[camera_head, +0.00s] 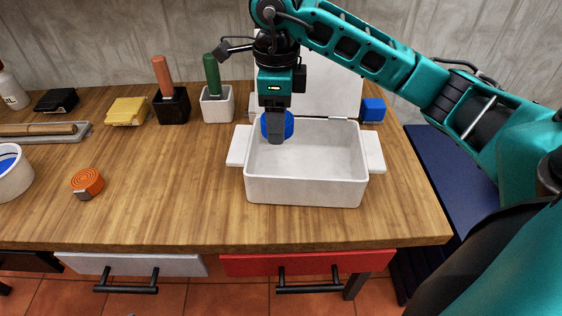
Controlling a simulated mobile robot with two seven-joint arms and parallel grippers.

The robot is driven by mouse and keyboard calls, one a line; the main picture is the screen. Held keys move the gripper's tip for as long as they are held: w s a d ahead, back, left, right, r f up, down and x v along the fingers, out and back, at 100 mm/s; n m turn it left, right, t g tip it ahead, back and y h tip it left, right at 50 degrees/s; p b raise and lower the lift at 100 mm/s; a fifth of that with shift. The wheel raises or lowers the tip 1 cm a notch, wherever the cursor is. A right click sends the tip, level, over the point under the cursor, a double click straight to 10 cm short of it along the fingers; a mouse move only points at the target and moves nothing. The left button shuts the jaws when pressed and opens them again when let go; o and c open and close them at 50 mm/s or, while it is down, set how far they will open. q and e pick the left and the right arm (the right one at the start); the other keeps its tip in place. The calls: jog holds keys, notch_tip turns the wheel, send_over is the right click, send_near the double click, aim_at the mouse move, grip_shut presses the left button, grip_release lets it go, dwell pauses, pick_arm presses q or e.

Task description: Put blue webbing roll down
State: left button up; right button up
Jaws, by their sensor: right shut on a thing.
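The blue webbing roll (288,123) is in my right gripper (276,128), above the left back part of an open white box (306,191). The gripper points straight down and is shut on the roll, hiding part of it. The roll appears above or just inside the box's back left rim; I cannot tell its exact height. The part of the box floor that shows is empty. My left gripper is not in view.
The box's lid (333,85) stands raised behind it. A blue block (373,109) is right of the lid. An orange webbing roll (87,182) lies at the left. Black (173,107) and white (217,105) holders stand behind.

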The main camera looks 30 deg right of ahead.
send_over(278, 170)
notch_tip(278, 170, down, 6)
jog(key=shift+f+b, duration=0.1)
jog(key=shift+b, duration=0.3)
jog(key=shift+f+b, duration=0.4)
jog(key=shift+f, duration=1.8)
jog(key=shift+f, duration=0.2)
jog(key=o, duration=1.1)
jog(key=shift+r, duration=0.2)
jog(key=shift+r, duration=0.4)
notch_tip(278, 170, up, 11)
jog(key=shift+r+p, duration=0.15)
jog(key=shift+p, duration=1)
